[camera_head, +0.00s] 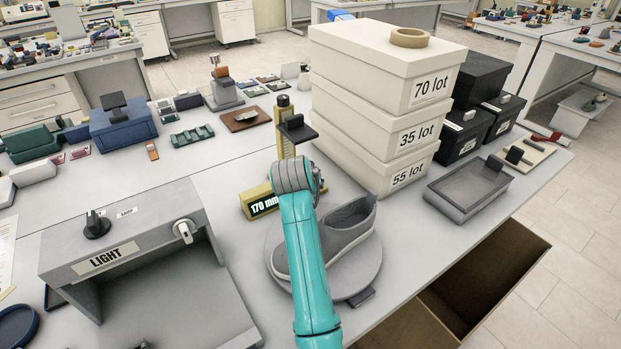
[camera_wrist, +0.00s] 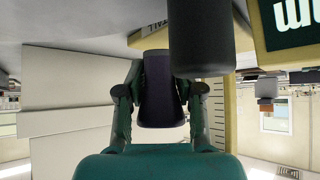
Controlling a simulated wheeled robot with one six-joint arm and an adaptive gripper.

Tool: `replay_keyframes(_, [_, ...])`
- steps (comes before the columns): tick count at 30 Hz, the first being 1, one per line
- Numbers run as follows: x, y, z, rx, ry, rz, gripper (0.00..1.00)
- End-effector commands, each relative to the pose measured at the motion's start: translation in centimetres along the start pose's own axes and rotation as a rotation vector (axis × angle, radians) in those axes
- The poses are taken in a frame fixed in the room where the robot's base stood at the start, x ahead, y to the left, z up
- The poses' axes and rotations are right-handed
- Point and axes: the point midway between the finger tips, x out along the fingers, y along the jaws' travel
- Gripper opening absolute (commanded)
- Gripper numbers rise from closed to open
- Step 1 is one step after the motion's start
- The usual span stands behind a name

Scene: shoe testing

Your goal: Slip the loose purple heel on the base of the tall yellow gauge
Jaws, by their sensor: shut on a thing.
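The tall yellow gauge stands on the bench in the head view, with an upright yellow column (camera_head: 284,140), a black slider arm (camera_head: 297,131) and a base (camera_head: 259,202) marked 170 mm. My gripper (camera_wrist: 160,91) is shut on the dark purple heel (camera_wrist: 160,102), held between both fingers in the wrist view. Part of the yellow gauge (camera_wrist: 146,40) and its dark number panel (camera_wrist: 290,22) show close by in the wrist view. A black rounded part (camera_wrist: 202,38) overlaps near the heel. In the head view my wrist hides the gripper and heel; contact with the gauge cannot be told.
A grey shoe (camera_head: 345,238) rests on a round grey turntable (camera_head: 367,279) right beside my arm. Stacked white boxes (camera_head: 352,110) stand close behind to the right. The grey LIGHT box (camera_head: 130,240) is at left. An empty grey tray (camera_head: 463,190) is at right.

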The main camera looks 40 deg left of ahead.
Motion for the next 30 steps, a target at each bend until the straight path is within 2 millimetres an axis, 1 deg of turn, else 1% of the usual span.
replay_keyframes(9, [1.1,0.0,1.2,0.0,0.0,0.0,0.0])
replay_keyframes(15, [1.6,-0.7,0.6,0.001,0.002,0.0,0.0])
replay_keyframes(23, [2.2,-1.4,0.2,0.0,0.0,0.0,0.0])
replay_keyframes(30, [2.4,-1.4,0.5,0.0,0.001,0.0,0.0])
